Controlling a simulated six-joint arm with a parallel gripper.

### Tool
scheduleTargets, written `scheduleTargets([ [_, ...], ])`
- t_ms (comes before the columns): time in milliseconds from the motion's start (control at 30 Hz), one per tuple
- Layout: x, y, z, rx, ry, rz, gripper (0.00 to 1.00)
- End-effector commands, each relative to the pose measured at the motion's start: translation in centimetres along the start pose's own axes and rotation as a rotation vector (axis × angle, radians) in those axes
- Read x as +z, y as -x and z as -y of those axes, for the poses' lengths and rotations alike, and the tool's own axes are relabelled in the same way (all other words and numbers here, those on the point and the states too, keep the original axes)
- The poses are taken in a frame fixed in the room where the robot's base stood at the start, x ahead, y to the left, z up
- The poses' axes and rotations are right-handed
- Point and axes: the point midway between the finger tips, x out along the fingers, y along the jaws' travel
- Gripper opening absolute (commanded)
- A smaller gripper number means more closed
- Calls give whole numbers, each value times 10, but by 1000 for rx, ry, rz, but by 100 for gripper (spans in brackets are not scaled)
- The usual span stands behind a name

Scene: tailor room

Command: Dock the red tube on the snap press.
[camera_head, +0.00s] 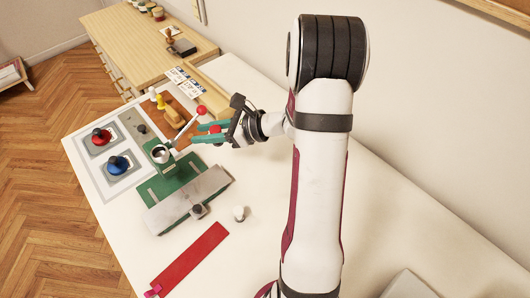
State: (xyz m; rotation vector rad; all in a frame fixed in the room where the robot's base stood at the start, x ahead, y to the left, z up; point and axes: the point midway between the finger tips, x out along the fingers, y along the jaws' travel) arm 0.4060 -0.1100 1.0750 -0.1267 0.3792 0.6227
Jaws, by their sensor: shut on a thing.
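My gripper (211,133), with teal fingers, comes in from the right above the white table. It is shut on a small red thing, the red tube (215,129), of which only a little shows between the fingers. The green snap press (173,179) stands just left of and below the fingertips in the picture. It has a round metal head (161,154) and a pale lever ending in a red ball (202,110). The lever passes close by the fingertips; I cannot tell whether they touch. The tube appears apart from the press head.
Left of the press, a red round piece (101,136) and a blue one (119,164) sit on grey square plates. A grey metal block (188,200) lies in front of the press. A red strip (190,259) and a small white piece (239,213) lie nearer. The right tabletop is mostly clear.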

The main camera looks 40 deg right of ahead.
Motion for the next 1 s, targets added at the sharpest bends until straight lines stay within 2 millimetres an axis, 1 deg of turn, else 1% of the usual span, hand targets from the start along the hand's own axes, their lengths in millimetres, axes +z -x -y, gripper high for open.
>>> scheduleTargets([
  [33,21,-23,-9,50,29,1,0],
  [100,47,-50,-24,109,53,2,0],
  [200,76,-78,-44,170,75,2,0],
  [300,93,-94,-58,206,88,1,0],
  [367,97,-98,-62,217,90,1,0],
  [467,95,-103,-65,224,90,0,0],
  [700,64,-115,-65,224,87,-1,0],
  [800,54,-119,-64,223,88,-1,0],
  [1000,46,-122,-64,222,91,0,0],
])
